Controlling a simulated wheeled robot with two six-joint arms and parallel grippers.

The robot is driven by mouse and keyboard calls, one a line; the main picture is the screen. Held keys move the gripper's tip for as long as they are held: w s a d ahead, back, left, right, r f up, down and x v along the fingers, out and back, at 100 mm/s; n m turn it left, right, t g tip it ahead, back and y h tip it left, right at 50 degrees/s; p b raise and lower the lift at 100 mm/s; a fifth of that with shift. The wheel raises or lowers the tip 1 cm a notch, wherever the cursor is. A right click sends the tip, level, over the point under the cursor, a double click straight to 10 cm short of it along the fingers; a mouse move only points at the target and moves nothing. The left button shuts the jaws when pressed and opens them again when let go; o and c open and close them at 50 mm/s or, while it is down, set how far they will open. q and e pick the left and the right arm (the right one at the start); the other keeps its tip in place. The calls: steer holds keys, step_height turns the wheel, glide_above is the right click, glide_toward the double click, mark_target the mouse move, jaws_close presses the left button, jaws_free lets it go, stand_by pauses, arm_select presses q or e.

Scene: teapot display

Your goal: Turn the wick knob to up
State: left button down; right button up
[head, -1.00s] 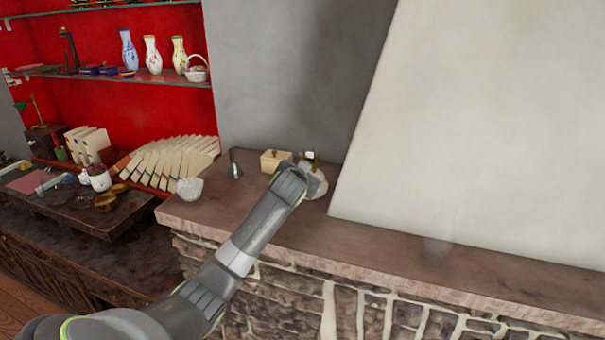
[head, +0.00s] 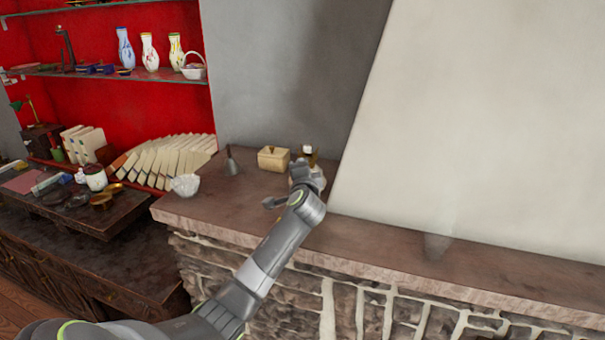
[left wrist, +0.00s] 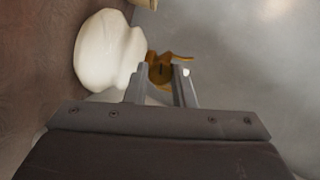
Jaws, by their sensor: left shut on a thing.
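A small lamp-like object with a brass-coloured part (head: 308,151) stands on the stone ledge beside the pale slanted wall. In the left wrist view its brass part (left wrist: 163,72) lies just beyond and between my fingers, with a rounded white body (left wrist: 106,50) to the left. My left gripper (left wrist: 163,75) is shut on a brass piece there, which I take to be the wick knob. The fingers hide much of it, and its setting cannot be read. In the head view my left gripper (head: 305,172) covers the lamp's lower part. My right gripper is not in view.
On the ledge (head: 390,235) stand a cream box (head: 273,158), a grey bell-shaped thing (head: 232,163), a white bowl (head: 185,185) and a clear glass (head: 437,246). The pale wall (head: 470,120) rises close to the right of the lamp. The ledge front is mostly clear.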

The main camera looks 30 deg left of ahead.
arm_select(q)
steer(key=shift+a+f+m+t+y+b, duration=0.15)
steer(key=shift+m+y+b, duration=0.1)
steer(key=shift+m, duration=0.3)
steer(key=shift+d+f+m+t+y+b, duration=0.1)
steer(key=shift+m+t+y+b, duration=0.1)
steer(key=shift+m, duration=0.35)
steer(key=shift+r, duration=0.1)
steer(key=c, duration=1.5)
jaws_free()
steer(key=shift+a, duration=0.1)
steer(key=b+v, duration=0.5)
steer(key=v, duration=1.1)
steer(key=shift+s+d, duration=0.25)
steer(key=shift+s+d+r, duration=0.1)
steer(key=shift+s+d, duration=0.05)
steer(key=shift+s, duration=0.2)
